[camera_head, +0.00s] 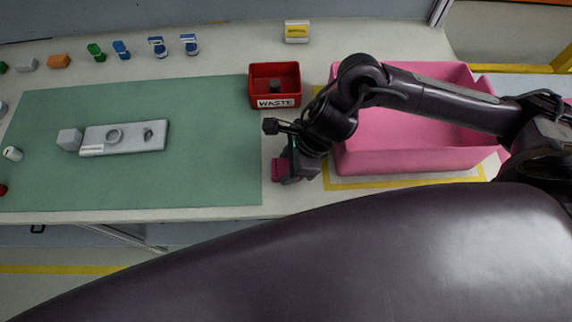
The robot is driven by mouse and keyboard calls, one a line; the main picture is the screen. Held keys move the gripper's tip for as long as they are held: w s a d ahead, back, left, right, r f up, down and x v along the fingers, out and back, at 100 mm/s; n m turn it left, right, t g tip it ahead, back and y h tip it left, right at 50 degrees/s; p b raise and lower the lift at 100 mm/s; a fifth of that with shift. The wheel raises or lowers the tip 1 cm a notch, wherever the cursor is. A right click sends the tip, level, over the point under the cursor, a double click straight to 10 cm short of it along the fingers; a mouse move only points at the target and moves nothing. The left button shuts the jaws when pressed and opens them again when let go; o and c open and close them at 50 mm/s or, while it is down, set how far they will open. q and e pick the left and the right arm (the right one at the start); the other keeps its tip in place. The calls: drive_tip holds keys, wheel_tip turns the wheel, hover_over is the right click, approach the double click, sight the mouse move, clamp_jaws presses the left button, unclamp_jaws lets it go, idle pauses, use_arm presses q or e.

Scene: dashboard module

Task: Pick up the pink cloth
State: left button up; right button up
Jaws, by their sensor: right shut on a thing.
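The pink cloth (279,169) is a small dark pink piece at the tip of my right gripper (287,168). It sits just right of the green mat's right edge, near the front of the table. My right gripper is shut on the cloth, and the gripper and wrist hide part of it. I cannot tell whether the cloth touches the table. My left gripper is not in view.
A large pink bin (415,158) stands right of my right gripper. A red waste box (274,72) is behind it. A grey dashboard module (135,147) lies on the green mat (200,190). Several small coloured parts line the back left.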

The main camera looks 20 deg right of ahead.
wheel_tip(320, 180, up, 20)
drive_tip(key=p, duration=0.3)
idle(0.3)
drive_tip(key=o, duration=0.4)
drive_tip(key=c, duration=0.3)
